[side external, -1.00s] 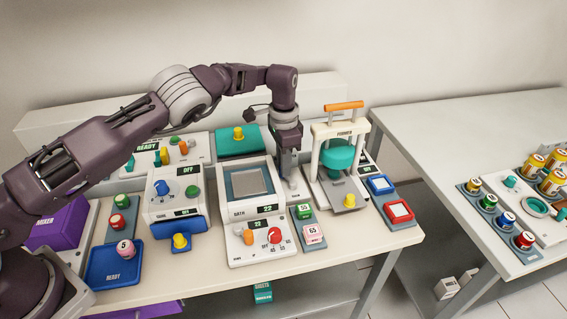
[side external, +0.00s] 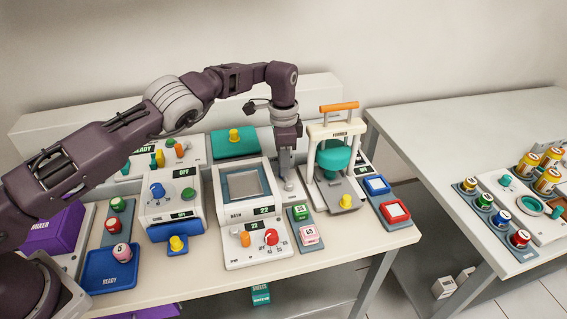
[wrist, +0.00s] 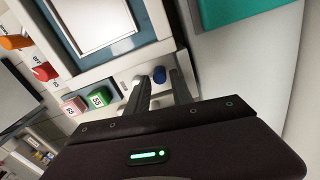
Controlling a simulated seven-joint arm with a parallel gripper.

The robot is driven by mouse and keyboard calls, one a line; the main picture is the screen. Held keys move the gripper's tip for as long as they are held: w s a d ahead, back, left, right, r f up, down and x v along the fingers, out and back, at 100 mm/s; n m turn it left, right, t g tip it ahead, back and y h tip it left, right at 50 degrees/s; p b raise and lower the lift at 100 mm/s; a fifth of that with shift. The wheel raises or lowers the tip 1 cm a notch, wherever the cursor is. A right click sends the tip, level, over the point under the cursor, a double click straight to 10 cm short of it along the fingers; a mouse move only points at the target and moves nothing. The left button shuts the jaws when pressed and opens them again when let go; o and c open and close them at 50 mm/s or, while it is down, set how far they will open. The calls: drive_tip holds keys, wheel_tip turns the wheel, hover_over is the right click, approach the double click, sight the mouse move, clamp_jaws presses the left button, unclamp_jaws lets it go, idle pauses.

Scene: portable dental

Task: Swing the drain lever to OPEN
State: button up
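The bath unit (side external: 231,210) stands mid-bench with a grey window on top, and an orange knob and a red dial on its front. My gripper (wrist: 160,77) points down at the unit's right side; it also shows in the side view (side external: 287,180). Its two fingers are apart, with a small blue knob (wrist: 159,75) seen between their tips. This may be the drain lever's end; I cannot tell whether the fingers touch it. A pale round part (wrist: 136,81) lies beside the left finger. The lever's arm and its OPEN mark are hidden or too small to read.
The press with an orange handle (side external: 339,107) stands close on the gripper's right. Green and pink blocks (side external: 309,233) sit on a grey tray in front. A teal box (side external: 233,143) lies behind the bath unit. Red and blue pads are at the right.

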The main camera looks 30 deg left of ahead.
wheel_tip(320, 180, up, 6)
drive_tip(key=shift+r, duration=0.2)
